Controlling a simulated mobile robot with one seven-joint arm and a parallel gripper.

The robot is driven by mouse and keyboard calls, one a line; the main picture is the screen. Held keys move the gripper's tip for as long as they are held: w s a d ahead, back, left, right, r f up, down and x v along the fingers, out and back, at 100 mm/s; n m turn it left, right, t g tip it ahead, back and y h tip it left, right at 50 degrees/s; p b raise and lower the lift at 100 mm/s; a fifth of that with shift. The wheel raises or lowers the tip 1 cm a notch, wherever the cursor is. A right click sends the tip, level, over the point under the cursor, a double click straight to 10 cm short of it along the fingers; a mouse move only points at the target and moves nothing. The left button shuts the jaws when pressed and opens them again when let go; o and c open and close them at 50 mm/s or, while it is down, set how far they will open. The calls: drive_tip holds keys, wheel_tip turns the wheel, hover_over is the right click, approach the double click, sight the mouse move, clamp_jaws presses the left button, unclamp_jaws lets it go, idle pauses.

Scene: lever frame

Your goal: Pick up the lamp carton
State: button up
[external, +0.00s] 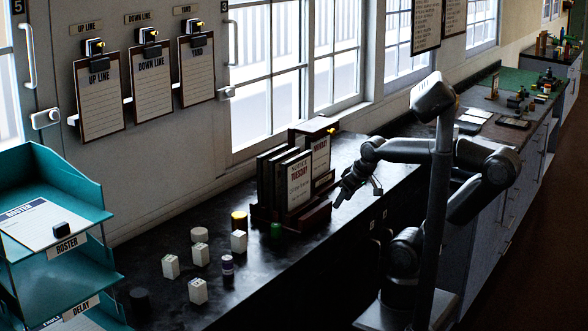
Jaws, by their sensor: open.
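Several small white cartons stand on the dark counter, among them one at the back (238,241), one in the middle (200,256), one at the left (170,266) and one at the front (197,291). Their printing is too small to read, so I cannot tell which is the lamp carton. My gripper (359,194) is open and appears empty. It hangs above the counter to the right of the notice rack, well apart from the cartons.
A dark red rack (292,220) of notices stands between my gripper and the cartons. A green item (276,230), a yellow-topped tin (239,220), a purple-banded bottle (227,264) and a pale round tin (199,235) are near the cartons. Teal roster trays (60,273) stand left.

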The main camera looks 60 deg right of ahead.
wheel_tip(320, 180, up, 18)
drive_tip(key=f, duration=0.1)
drive_tip(key=w+a+r+g, duration=0.2)
drive_tip(key=w+a+r, duration=0.2)
drive_tip(key=w+a, duration=0.6)
drive_tip(key=g, duration=0.2)
hover_over(238, 233)
wheel_tip(238, 233, down, 3)
wheel_tip(238, 233, down, 16)
drive_tip(key=shift+d+r, duration=0.15)
drive_tip(key=shift+r, duration=0.05)
drive_tip(key=shift+w+f, duration=0.15)
drive_tip(key=shift+f, duration=2.75)
drive_tip(key=shift+c, duration=0.5)
